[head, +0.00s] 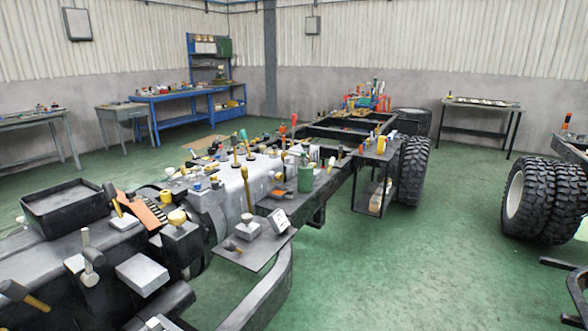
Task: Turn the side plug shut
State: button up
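A long dark truck chassis frame (341,182) runs from the lower left towards the back right. A silver gearbox-like housing (225,200) sits on its near part, with many small fittings and tools on and around it. I cannot tell which small part is the side plug, nor whether it is turned shut. My gripper is not in view.
A flat dark plate (250,258) with small parts juts out from the near side. Big tyres stand beside the frame (414,170) and at the right (537,200). A blue workbench (180,95) stands at the back. Green floor (400,265) is clear right of the frame.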

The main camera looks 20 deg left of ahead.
aim_at(279, 176)
jog(key=i, duration=1)
jog(key=u, duration=1.3)
jog(key=k, duration=0.45)
jog(key=z, duration=0.75)
jog(key=i, duration=1.3)
jog(key=u, duration=0.45)
